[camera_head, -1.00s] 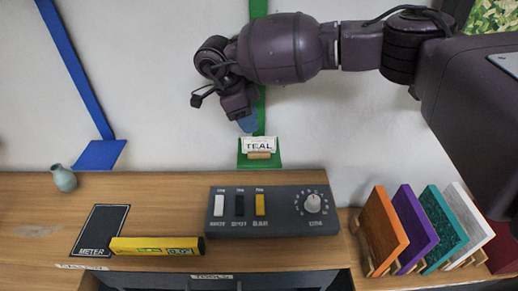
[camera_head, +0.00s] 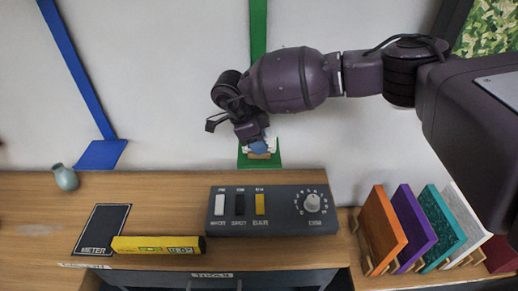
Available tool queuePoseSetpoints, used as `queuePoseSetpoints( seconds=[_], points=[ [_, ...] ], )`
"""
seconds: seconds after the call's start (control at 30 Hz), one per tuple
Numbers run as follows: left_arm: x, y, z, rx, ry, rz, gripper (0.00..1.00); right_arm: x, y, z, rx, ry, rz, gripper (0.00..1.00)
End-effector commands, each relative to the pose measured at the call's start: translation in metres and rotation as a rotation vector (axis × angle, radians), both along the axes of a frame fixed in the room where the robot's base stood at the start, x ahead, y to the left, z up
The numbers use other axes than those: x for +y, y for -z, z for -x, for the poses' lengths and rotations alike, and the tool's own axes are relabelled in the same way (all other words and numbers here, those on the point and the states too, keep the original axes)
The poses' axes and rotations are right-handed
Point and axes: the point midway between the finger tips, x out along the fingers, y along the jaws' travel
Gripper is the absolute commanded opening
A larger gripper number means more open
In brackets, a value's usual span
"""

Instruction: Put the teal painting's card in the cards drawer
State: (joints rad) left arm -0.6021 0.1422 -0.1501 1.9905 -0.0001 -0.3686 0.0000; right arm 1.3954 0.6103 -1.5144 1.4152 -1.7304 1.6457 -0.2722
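The card, which read TEAL a second ago, stands in a small wooden holder (camera_head: 260,156) on a green pad (camera_head: 274,163) against the wall. Only white edges of the card (camera_head: 272,145) show now. My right gripper (camera_head: 258,147) points down in front of the card and covers most of it. Its blue fingertips overlap the card, but I cannot tell whether they are closed on it. A teal panel (camera_head: 440,228) stands in a rack at the right. The cards drawer cannot be made out; a drawer label (camera_head: 212,275) at the bottom edge is blurred. My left gripper is out of view.
A dark control box (camera_head: 270,211) with switches and a knob sits on the wooden top (camera_head: 150,185). A yellow level (camera_head: 158,245), a METER mat (camera_head: 103,228) and a small vase (camera_head: 65,177) are to its left. Orange (camera_head: 384,229) and purple panels (camera_head: 415,226) stand right.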

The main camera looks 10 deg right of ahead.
Motion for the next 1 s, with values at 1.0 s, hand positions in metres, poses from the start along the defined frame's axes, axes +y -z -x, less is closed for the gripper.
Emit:
queuePoseSetpoints(
  seconds=[1.0],
  points=[
    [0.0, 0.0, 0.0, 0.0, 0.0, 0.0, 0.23, 0.0, -0.084, -0.001, -0.004, -0.001, -0.001, 0.0]
  ],
)
